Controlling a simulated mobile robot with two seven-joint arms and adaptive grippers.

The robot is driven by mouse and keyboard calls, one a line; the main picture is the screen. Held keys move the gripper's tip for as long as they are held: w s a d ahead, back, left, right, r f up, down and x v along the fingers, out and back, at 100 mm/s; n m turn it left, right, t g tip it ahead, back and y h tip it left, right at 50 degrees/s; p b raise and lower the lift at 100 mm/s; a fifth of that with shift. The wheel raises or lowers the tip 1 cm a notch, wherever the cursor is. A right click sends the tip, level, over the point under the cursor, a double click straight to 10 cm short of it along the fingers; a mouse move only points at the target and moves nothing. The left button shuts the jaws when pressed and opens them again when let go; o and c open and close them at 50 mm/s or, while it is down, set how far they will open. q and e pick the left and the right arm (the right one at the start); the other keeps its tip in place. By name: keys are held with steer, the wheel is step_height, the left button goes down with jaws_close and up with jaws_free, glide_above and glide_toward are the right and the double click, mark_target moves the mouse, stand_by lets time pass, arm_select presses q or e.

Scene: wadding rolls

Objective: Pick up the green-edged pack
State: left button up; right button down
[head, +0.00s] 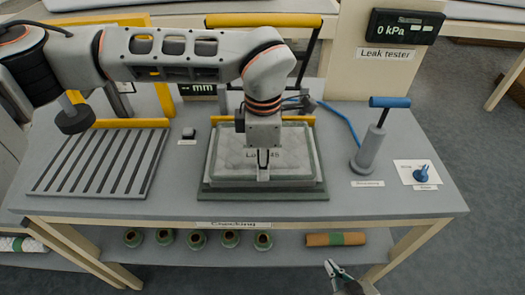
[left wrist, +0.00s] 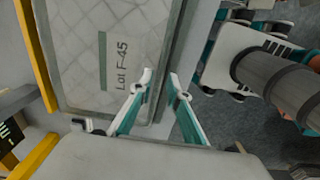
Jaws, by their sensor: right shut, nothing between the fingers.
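The green-edged pack (head: 225,150) is a pale quilted slab with greenish edges, lying flat on a dark green base (head: 225,194) in the middle of the bench. Its label reads "Lot F-45" in the left wrist view (left wrist: 85,50). My left gripper (head: 263,165) points down at the pack's near side and hides part of the label in the head view. In the wrist view its fingers (left wrist: 159,76) are apart, across the pack's near edge, with nothing seen gripped. My right gripper (head: 332,266) is shut and empty, low in front of the bench.
A slatted grey rack (head: 100,165) lies left of the pack. A blue-handled pump (head: 372,140) and a blue fitting on a card (head: 420,175) stand at right. A yellow bar (head: 235,20) spans behind. Several green-rimmed rolls (head: 197,240) and a brown roll (head: 335,239) sit on the lower shelf.

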arm_select(q)
steer(key=shift+f, duration=1.1)
jaws_close()
